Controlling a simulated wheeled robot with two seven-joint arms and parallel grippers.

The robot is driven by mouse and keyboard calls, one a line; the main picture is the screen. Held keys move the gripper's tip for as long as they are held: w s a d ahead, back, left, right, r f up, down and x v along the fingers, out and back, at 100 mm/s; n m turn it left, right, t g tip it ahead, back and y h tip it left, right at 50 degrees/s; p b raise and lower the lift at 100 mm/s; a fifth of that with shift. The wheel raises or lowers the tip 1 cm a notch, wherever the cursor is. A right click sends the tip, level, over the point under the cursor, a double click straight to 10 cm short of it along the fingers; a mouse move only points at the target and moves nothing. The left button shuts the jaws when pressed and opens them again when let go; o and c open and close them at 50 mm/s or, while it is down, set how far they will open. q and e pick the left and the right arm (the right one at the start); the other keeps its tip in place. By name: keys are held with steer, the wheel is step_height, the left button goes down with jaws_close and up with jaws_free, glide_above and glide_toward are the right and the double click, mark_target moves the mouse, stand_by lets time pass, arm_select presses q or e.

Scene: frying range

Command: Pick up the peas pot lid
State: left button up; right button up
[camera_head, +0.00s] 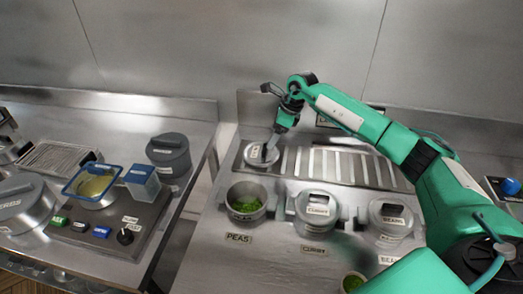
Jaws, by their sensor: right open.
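The peas pot (244,208) stands uncovered at the left of the range, with green peas in it and a PEAS label in front. A round grey lid (253,160), apparently the peas pot lid, lies behind the pot at the left end of the slatted metal rack. My right gripper (270,149) reaches down to this lid from above, with its fingertips at the lid's top. Its jaws are open, but they are too small in view to tell whether they straddle the handle or touch it. My left gripper is not in view.
The lidded curry pot (316,222) and beans pot (390,222) stand right of the peas pot. The slatted rack (330,165) is bare right of the lid. A fryer with a blue-rimmed basket (92,184) stands left, across a gap.

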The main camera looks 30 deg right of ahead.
steer(key=shift+x, duration=0.8)
steer(key=shift+a+f+p, duration=0.1)
steer(key=shift+f+p, duration=0.1)
steer(key=shift+p, duration=0.15)
steer(key=p+x, duration=0.2)
steer(key=x, duration=0.2)
steer(key=shift+w+f, duration=0.1)
steer(key=shift+w+a+f, duration=0.1)
steer(key=shift+f, duration=0.2)
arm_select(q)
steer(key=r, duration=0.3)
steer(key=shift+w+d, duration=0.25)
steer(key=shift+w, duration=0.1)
arm_select(e)
steer(key=c, duration=1.1)
